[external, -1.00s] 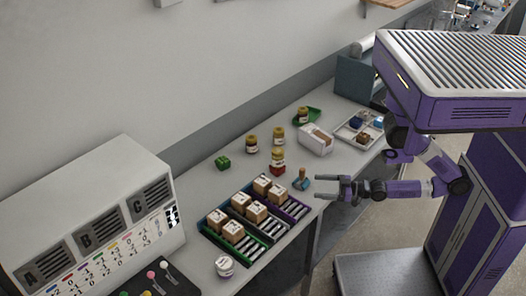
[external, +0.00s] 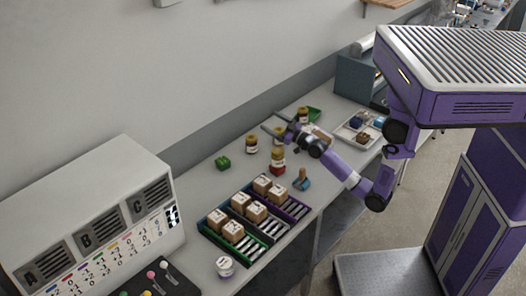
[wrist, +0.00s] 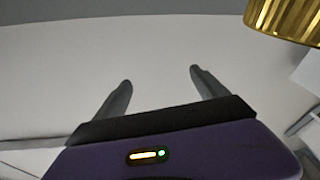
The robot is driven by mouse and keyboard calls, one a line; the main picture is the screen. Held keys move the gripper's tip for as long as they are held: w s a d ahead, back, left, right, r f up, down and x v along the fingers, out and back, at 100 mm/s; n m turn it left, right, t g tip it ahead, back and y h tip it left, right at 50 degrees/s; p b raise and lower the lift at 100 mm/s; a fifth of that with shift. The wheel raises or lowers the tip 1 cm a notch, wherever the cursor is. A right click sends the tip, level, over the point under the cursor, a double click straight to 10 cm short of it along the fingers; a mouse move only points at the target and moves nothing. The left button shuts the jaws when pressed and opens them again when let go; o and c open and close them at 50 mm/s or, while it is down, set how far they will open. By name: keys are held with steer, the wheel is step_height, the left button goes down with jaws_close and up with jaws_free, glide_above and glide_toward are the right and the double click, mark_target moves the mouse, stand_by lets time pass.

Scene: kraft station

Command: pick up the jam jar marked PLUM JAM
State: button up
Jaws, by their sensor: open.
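Several jam jars with gold lids and pale labels stand on the bench. One jar (external: 252,145) stands apart at the left, one jar (external: 277,154) is at the front on a red base, and another jar (external: 303,113) is at the green tray. A further jar beside the front one is partly hidden by my arm. The labels are too small to read, so I cannot tell which is PLUM JAM. My gripper (external: 271,121) is open and empty, above the jars near the wall. In the wrist view my gripper (wrist: 161,77) has nothing between its fingers; a ribbed gold lid (wrist: 285,17) is at upper right.
A white box (external: 322,133) sits behind my wrist, with a divided tray (external: 358,130) to its right. The bench between the green block and the boxes is clear.

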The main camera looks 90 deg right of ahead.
steer(key=w+d+f+g+y, duration=0.2)
steer(key=d+f, duration=0.2)
steer(key=f, duration=0.2)
steer(key=g+y+b, duration=0.1)
steer(key=g+y, duration=0.1)
steer(key=y, duration=0.2)
glide_toward(251, 144)
steer(key=w+d+f, duration=0.2)
steer(key=d+f, duration=0.1)
steer(key=shift+d, duration=0.1)
steer(key=shift+x, duration=1.15)
steer(key=shift+p+x, duration=0.45)
steer(key=shift+x, duration=2.35)
steer(key=shift+s+d+f, duration=0.15)
steer(key=shift+s+d, duration=0.05)
steer(key=shift+s, duration=0.05)
steer(key=c, duration=1.6)
jaws_close()
